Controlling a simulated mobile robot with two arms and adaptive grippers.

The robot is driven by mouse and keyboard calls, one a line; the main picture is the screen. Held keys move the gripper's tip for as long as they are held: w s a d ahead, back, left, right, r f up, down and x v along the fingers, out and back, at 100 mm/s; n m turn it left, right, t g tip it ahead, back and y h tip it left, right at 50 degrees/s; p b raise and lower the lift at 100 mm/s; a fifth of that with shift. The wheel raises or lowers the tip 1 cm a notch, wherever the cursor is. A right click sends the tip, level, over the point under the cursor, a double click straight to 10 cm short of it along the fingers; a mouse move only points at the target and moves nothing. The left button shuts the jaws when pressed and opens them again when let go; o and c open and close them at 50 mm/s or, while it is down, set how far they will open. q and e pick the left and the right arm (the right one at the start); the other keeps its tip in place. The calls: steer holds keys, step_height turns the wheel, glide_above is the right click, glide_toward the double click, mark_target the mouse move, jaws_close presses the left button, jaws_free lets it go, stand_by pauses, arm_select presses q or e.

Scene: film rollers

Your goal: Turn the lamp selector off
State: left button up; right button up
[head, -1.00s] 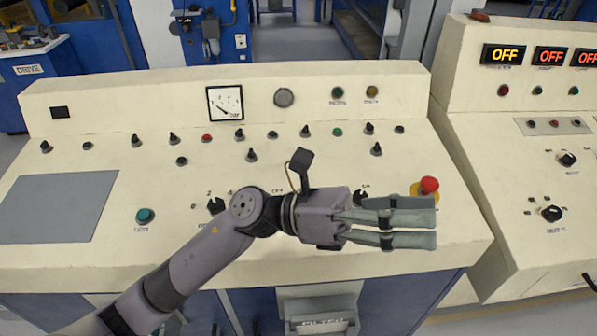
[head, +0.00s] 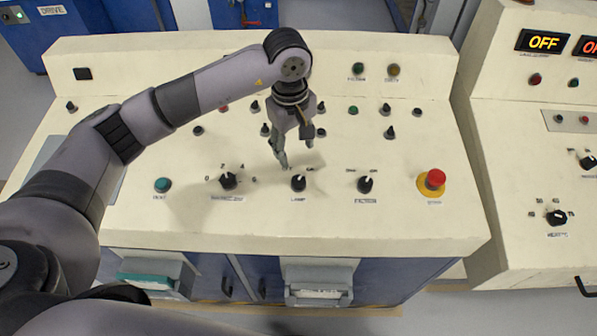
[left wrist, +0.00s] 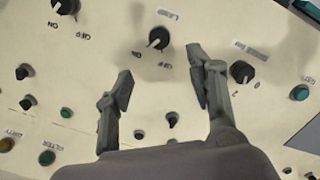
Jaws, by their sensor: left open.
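The lamp selector (head: 298,184) is a small black rotary knob above a LAMP label, on the sloping cream panel in the head view. In the left wrist view the knob (left wrist: 158,39) shows a white mark that seems to point to the ON side, with OFF beside it. My left gripper (head: 295,152) points down over the panel, just behind the knob. Its two fingers (left wrist: 161,76) are apart and empty in the left wrist view, and the knob lies beyond their tips, not between them. My right gripper is not in view.
A numbered selector (head: 229,181) is left of the lamp knob and another black selector (head: 365,184) is right of it. A red mushroom button (head: 435,179) stands farther right. Several small knobs and buttons line the panel behind. A second console (head: 520,200) adjoins at right.

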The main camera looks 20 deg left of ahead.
mark_target(298, 179)
arm_select(q)
steer(key=f+p, duration=0.1)
steer(key=f, duration=0.3)
steer(key=f+p, duration=0.1)
steer(key=f, duration=0.3)
steer(key=f+p, duration=0.1)
steer(key=f, duration=0.3)
steer(key=shift+w+d+f, duration=0.2)
steer(key=shift+w+d, duration=0.05)
steer(key=shift+w, duration=0.05)
steer(key=shift+c, duration=0.6)
steer(key=c, duration=1)
